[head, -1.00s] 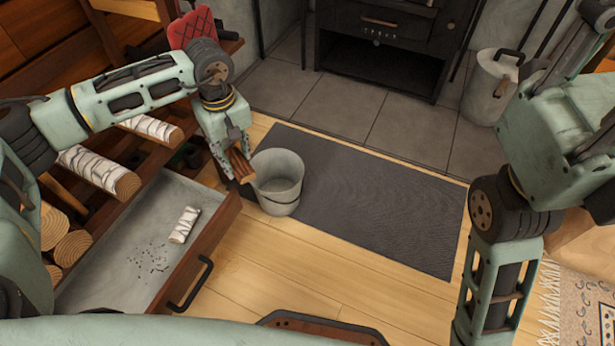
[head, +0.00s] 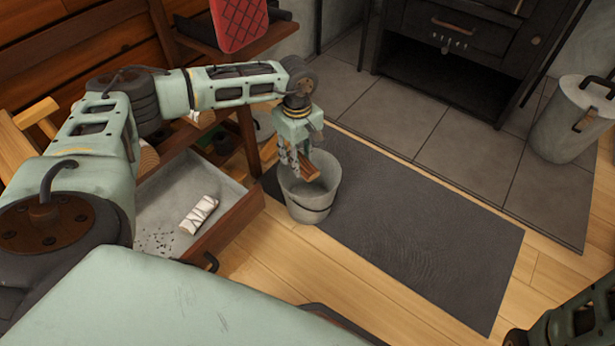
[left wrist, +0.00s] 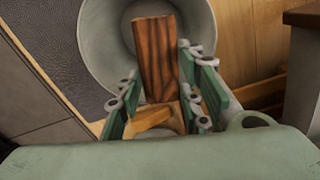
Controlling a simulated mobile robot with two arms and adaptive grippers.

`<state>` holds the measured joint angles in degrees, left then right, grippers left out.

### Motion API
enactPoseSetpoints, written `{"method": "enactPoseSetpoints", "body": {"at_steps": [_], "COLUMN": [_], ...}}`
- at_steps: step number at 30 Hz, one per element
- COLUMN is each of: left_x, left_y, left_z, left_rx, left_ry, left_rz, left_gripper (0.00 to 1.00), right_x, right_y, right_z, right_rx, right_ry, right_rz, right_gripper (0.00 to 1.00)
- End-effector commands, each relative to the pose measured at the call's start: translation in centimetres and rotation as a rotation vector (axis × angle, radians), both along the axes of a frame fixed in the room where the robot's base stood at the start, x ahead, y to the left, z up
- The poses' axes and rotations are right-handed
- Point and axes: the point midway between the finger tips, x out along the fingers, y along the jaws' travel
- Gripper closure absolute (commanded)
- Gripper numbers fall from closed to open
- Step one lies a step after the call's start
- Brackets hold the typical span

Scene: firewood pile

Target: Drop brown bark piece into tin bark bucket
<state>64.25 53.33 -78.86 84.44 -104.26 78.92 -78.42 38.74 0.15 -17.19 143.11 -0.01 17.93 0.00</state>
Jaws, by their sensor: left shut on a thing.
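A grey tin bucket (head: 311,200) stands upright on the dark mat, just right of the open drawer. My left gripper (head: 302,170) is over the bucket's mouth, pointing down. It is shut on the brown bark piece (head: 312,172), a reddish-brown slab with dark grain. In the left wrist view the bark piece (left wrist: 156,55) sticks out from between the green fingers (left wrist: 162,105), over the bucket's opening (left wrist: 100,50). Part of the bucket's inside is hidden behind the bark. My right gripper is not in view; only part of my right arm shows at the lower right.
An open drawer (head: 235,222) with a white birch log (head: 199,214) and dark crumbs lies left of the bucket. The dark mat (head: 430,220) is clear to the right. A stove (head: 455,60) and a lidded metal can (head: 570,118) stand behind.

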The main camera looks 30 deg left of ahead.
Motion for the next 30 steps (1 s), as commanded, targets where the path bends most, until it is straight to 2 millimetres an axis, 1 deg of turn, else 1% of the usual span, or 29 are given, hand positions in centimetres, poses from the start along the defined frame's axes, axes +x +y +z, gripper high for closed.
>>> {"method": "enactPoseSetpoints", "body": {"at_steps": [1, 4, 14, 15, 22, 30], "left_x": [0.03, 0.04, 0.03, 0.03, 0.03, 0.01], "left_y": [-0.02, -0.03, -0.03, -0.03, -0.03, -0.03], "left_z": [-0.82, -1.26, -1.36, -1.36, -1.36, -1.37], "left_rx": [0.000, 0.000, 0.000, 0.000, 0.000, 0.000], "left_ry": [-0.001, -0.001, -0.001, -0.001, 0.000, 0.000], "left_rz": [0.000, -0.001, -0.001, -0.001, -0.001, -0.001], "left_gripper": [0.84, 0.84, 0.84, 0.65, 0.45, 0.44], "right_x": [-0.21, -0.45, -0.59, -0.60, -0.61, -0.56], "right_y": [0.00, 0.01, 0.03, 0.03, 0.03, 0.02], "right_z": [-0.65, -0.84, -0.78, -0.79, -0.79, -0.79], "right_rx": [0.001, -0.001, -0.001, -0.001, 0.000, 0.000], "right_ry": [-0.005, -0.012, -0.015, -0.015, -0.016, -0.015], "right_rz": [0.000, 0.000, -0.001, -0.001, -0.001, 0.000], "right_gripper": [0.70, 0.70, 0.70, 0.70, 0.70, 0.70]}}
